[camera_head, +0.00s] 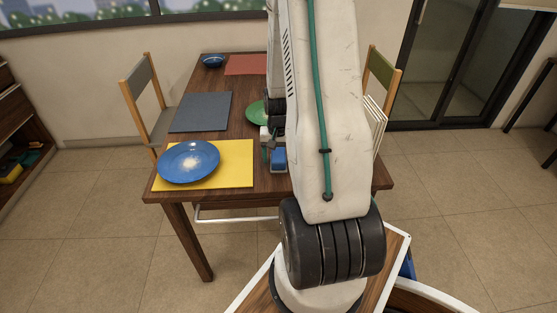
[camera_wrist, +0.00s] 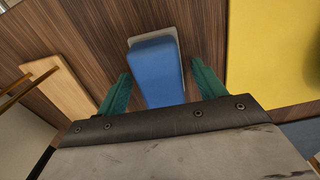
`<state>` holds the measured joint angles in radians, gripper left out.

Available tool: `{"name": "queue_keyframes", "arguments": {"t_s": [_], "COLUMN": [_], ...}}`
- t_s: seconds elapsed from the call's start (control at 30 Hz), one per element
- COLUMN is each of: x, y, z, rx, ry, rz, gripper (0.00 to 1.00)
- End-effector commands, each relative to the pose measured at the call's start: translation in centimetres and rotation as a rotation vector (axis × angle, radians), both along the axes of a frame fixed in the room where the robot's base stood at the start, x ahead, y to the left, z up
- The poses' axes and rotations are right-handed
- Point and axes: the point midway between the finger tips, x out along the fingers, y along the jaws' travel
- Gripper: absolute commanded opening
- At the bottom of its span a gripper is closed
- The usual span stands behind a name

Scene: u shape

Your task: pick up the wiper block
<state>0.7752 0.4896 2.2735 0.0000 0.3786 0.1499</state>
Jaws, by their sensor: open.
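The wiper block is a blue block (camera_wrist: 157,72) with a pale grey base showing at its far edge. It lies on the dark wooden table (camera_wrist: 90,30). My gripper (camera_wrist: 160,84) is open, with one green finger on each side of the block. Whether the fingers touch it I cannot tell. The near end of the block is hidden by the gripper body. In the head view the blue block (camera_head: 279,157) shows near the table's front edge, right of the yellow mat, beside my gripper (camera_head: 268,144), which my arm partly covers.
A blue plate (camera_head: 188,161) with a pale patch sits on the yellow mat (camera_head: 238,165). A green plate (camera_head: 256,112), a grey mat (camera_head: 201,112), a red mat (camera_head: 245,65) and a blue bowl (camera_head: 213,61) are farther back. Chairs stand left (camera_head: 143,90) and right (camera_head: 382,75).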

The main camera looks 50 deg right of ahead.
Motion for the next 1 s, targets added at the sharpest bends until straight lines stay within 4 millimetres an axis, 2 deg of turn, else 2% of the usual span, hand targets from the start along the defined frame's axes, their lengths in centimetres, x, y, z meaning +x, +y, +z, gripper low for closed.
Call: {"name": "queue_keyframes", "arguments": {"t_s": [0.17, 0.2, 0.37, 0.4, 0.77, 1.0], "x": [0.0, 0.0, 0.0, 0.0, 0.0, 0.2], "y": [0.0, 0.0, 0.0, 0.0, 0.0, 0.2], "z": [-0.1, -0.1, 0.0, 0.0, 0.2, 1.9], "rx": [-0.001, -0.001, 0.0, 0.0, -0.001, -0.002], "ry": [-0.001, -0.001, 0.0, 0.0, -0.001, -0.001], "rz": [0.0, 0.0, 0.0, 0.0, 0.001, 0.004], "gripper": [0.69, 0.66, 0.22, 0.19, 0.19, 0.19]}}
